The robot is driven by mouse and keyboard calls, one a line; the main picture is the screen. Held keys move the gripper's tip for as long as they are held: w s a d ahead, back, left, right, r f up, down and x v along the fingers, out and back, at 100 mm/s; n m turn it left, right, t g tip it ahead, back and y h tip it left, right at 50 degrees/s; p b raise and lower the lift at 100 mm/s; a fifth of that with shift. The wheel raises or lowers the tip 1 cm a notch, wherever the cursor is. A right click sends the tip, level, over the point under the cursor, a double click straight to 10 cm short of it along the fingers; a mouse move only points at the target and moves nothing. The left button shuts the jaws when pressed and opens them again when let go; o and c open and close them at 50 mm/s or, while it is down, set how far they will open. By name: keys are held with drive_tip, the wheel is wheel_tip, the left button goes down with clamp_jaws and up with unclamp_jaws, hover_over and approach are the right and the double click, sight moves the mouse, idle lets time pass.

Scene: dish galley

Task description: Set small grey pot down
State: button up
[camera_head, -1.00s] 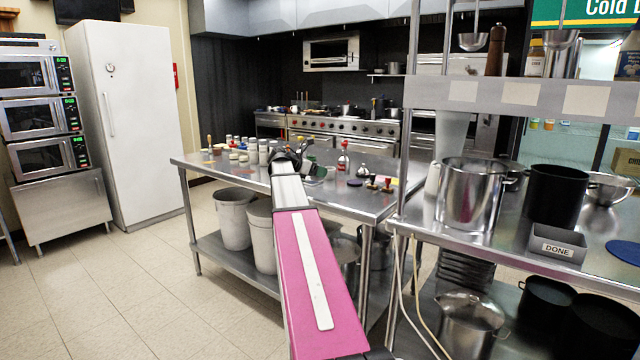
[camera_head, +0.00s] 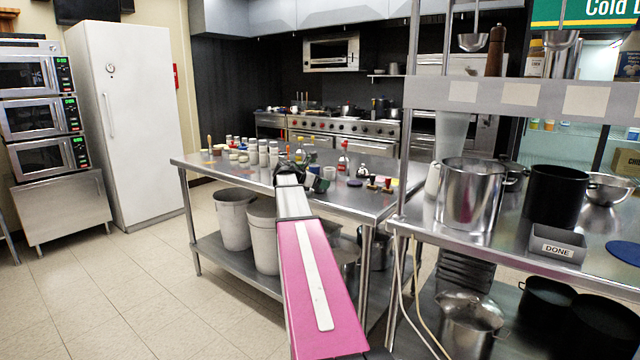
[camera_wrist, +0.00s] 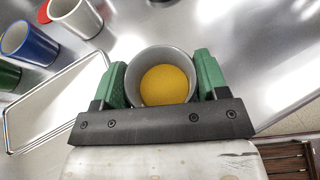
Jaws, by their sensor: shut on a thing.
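The small grey pot (camera_wrist: 163,55) is a round grey cup with a yellow-orange content inside, seen from above in the wrist view. My gripper (camera_wrist: 160,78) is shut on it, with one green finger on each side. The pot appears upright, over the shiny metal table top (camera_wrist: 245,60). I cannot tell whether its base touches the metal. In the head view my gripper (camera_head: 292,168) is over the middle of the steel table (camera_head: 235,180), and the pot cannot be made out there.
In the wrist view, a blue cup (camera_wrist: 30,43), a pale cup (camera_wrist: 77,17) and a light tray (camera_wrist: 62,92) lie to the left. Several jars and bottles stand on the table in the head view. A steel shelf unit with a big pot (camera_head: 470,195) stands right. Floor is clear at left.

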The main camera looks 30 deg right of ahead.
drive_tip(key=o, duration=1)
drive_tip(key=shift+a+r, duration=0.1)
drive_tip(key=v, duration=1.2)
drive_tip(key=s+a+f+m+t+y, duration=0.1)
drive_tip(key=s+a+f+m+y, duration=0.25)
drive_tip(key=a+f, duration=0.65)
drive_tip(key=s+a+f+m+y, duration=0.3)
drive_tip(key=s+a+f+m, duration=0.15)
drive_tip(key=f, duration=0.85)
drive_tip(key=s+a+f+m+y, duration=0.2)
drive_tip(key=s+a+f+m, duration=0.1)
drive_tip(key=s+a+f, duration=0.2)
drive_tip(key=s+a+f+m+y, duration=0.2)
drive_tip(key=s+a+f+m, duration=0.1)
drive_tip(key=s+a+f, duration=0.2)
drive_tip(key=s+a+f+m+g+y, duration=0.1)
drive_tip(key=s+a+f+m+y, duration=0.2)
drive_tip(key=a, duration=0.5)
drive_tip(key=shift+s+a+f+m, duration=0.25)
drive_tip(key=shift+s+f, duration=0.4)
drive_tip(key=shift+s, duration=0.3)
drive_tip(key=shift+s+a+f+m, duration=0.15)
drive_tip(key=shift+s+f+m, duration=0.1)
drive_tip(key=shift+s+f, duration=0.6)
drive_tip(key=shift+s+r, duration=0.1)
drive_tip(key=shift+r, duration=0.05)
